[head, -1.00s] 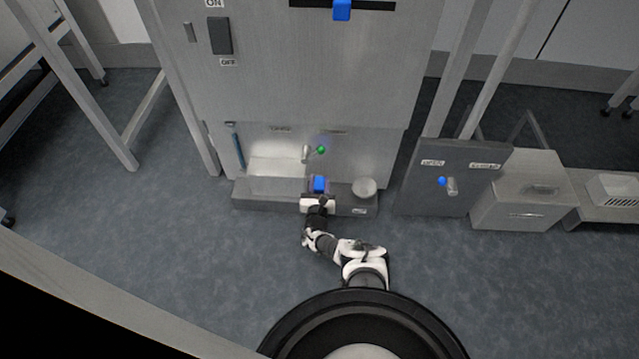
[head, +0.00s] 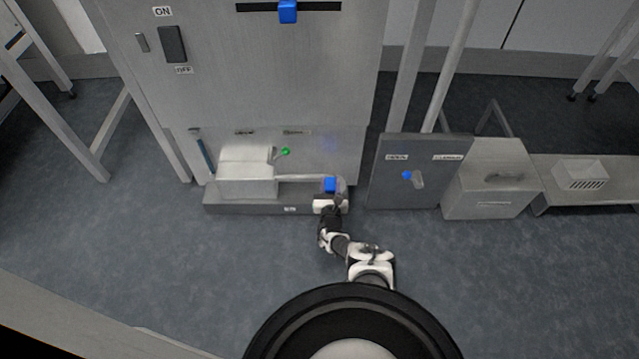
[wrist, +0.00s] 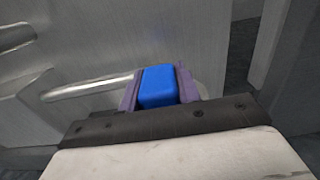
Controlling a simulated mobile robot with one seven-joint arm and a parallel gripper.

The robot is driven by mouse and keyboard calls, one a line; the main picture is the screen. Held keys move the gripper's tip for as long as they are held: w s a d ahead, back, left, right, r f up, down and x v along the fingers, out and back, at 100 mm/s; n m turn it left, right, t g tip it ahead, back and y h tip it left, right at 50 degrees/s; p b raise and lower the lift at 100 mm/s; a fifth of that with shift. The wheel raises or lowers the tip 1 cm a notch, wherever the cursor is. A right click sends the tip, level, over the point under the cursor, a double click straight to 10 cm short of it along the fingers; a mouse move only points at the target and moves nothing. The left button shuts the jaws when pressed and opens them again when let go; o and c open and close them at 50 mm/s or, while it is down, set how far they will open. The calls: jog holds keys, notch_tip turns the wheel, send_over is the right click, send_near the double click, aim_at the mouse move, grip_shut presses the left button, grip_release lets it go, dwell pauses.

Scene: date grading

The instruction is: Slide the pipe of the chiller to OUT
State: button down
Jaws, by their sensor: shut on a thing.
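The chiller (head: 255,70) is a tall grey metal cabinet with a low ledge (head: 232,202) at its foot. A thin pale metal pipe (head: 300,178) runs along above the ledge, from a light metal box to a blue handle (head: 330,184) near the ledge's right end. The pipe also shows left of the handle in the wrist view (wrist: 90,88). My gripper (head: 330,195) is shut on the blue handle, with its purple fingers on both sides of it in the wrist view (wrist: 158,87). One small ledge label (head: 290,209) is visible but unreadable.
The metal box (head: 246,180) stands at the left of the ledge, with a green-tipped lever (head: 285,152) above. A dark panel (head: 420,170) with a blue-knobbed latch stands right of the gripper. Floor (head: 200,265) in front is clear.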

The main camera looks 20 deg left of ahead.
jog(key=shift+w+d, duration=0.25)
jog(key=shift+d, duration=0.3)
jog(key=shift+d+r, duration=0.1)
jog(key=c, duration=1)
grip_release()
jog(key=shift+s, duration=0.15)
